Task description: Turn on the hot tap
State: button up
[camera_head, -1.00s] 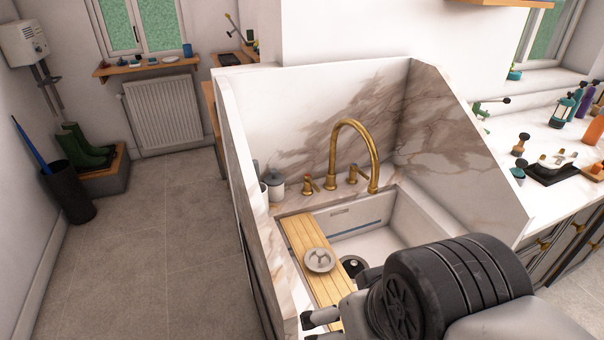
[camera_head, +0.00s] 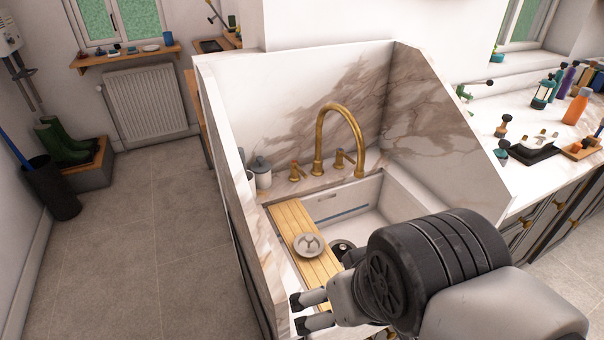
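A brass gooseneck tap (camera_head: 319,150) stands on the marble ledge behind a white sink (camera_head: 372,222). It has a left handle (camera_head: 295,172) with a reddish tint and a right handle (camera_head: 341,159). I cannot clearly read a hot or cold mark or tell whether water runs. My gripper (camera_head: 297,312) is at the bottom, by the front left of the sink, well apart from the tap. Its two fingers point left, with a gap between them and nothing seen in it.
A wooden board (camera_head: 291,222) lies across the sink's left side with a round grey strainer (camera_head: 309,246) on it. A lidded grey jar (camera_head: 262,172) stands left of the tap. Tall marble side panels (camera_head: 443,125) wall in the sink. Grey floor (camera_head: 140,235) is open at left.

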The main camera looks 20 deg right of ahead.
aim_at(293, 164)
jog(key=i+l+z, duration=0.65)
jog(key=l+z, duration=0.15)
jog(key=l, duration=0.15)
